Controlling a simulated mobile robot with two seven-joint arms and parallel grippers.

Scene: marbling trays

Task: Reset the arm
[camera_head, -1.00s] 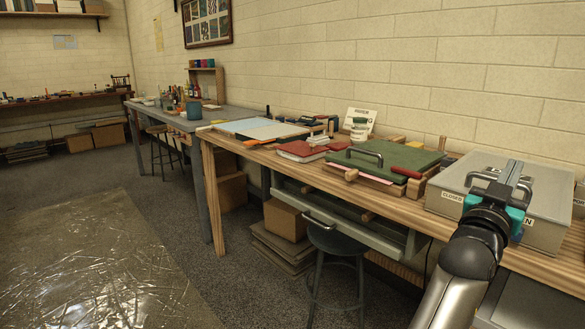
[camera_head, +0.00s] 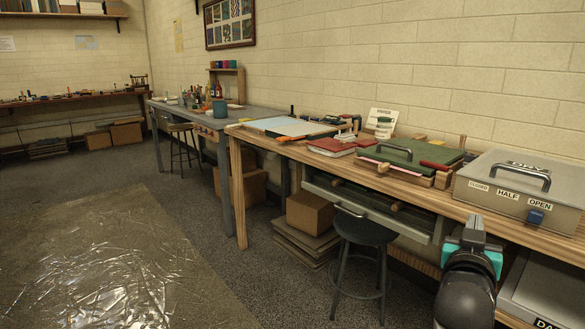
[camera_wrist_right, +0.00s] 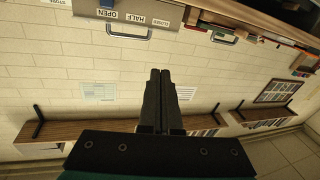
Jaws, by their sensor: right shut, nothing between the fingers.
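My right gripper (camera_head: 474,232) is at the lower right of the head view, in front of the wooden bench's front edge and below the grey box. Its fingers are together and hold nothing. In the right wrist view the two dark fingers (camera_wrist_right: 161,100) lie side by side with no gap, and the wall shows behind them. My left arm and gripper are not in view.
A grey lidded box (camera_head: 500,190) labelled closed, half and open stands on the wooden bench (camera_head: 420,193). A green-topped press (camera_head: 415,152) sits left of it. A stool (camera_head: 365,232) and cardboard boxes (camera_head: 310,212) stand below. Floor at the left, partly under a plastic sheet (camera_head: 100,260), is free.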

